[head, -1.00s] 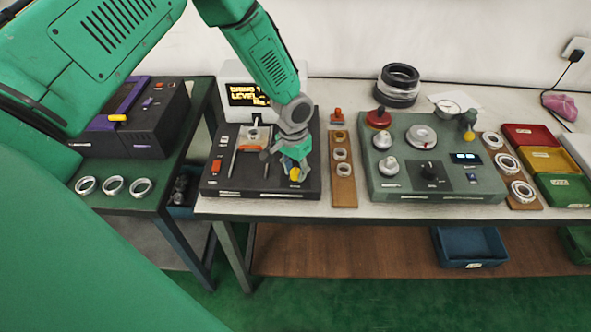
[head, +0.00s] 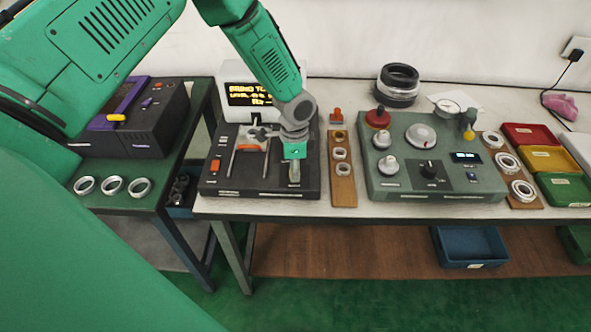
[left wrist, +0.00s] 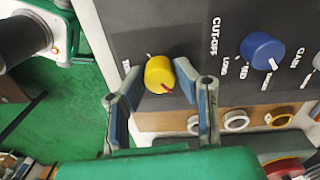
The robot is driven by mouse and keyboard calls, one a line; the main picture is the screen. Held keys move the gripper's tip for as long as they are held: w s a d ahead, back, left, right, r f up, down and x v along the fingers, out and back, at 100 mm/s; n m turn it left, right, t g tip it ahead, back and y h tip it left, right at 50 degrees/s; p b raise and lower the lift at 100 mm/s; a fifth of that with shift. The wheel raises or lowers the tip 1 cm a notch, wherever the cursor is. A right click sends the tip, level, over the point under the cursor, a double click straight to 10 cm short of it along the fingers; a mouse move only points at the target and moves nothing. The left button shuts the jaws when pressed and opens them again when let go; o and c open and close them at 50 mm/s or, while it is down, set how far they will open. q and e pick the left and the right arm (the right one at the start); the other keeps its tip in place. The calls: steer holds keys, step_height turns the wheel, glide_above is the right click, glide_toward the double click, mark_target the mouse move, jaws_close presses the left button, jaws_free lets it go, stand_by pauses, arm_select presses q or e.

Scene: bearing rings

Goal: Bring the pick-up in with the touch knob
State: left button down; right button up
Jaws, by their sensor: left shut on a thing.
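The dark console (head: 212,183) stands on the white table, with a lit screen (head: 250,94) behind it showing yellow text. My left gripper (head: 294,172) is over the console's front right part and hides the knob there in the head view. In the left wrist view my left gripper (left wrist: 162,82) is shut on a yellow knob (left wrist: 158,72) with a red pointer mark, a finger on either side. The yellow knob's label is mostly hidden. A blue knob (left wrist: 263,51) marked CUT-OFF sits beside it. I cannot make out the pick-up clearly. My right gripper is out of view.
A wooden strip with rings (head: 343,180) lies just right of the console. A grey-green console (head: 400,185) with knobs and a dial stands farther right. Red, yellow and green trays (head: 566,190) are at the far right. A purple-black machine (head: 140,140) stands left on a green table.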

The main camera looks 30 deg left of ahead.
arm_select(q)
steer(key=shift+w+a+r+m, duration=0.1)
steer(key=shift+w+r+m, duration=0.05)
steer(key=shift+m, duration=0.7)
steer(key=shift+w+r+m, duration=0.1)
steer(key=shift+w+m, duration=0.05)
steer(key=shift+m, duration=0.7)
steer(key=c, duration=1.3)
jaws_free()
steer(key=shift+o, duration=0.2)
steer(key=shift+s+f, duration=0.1)
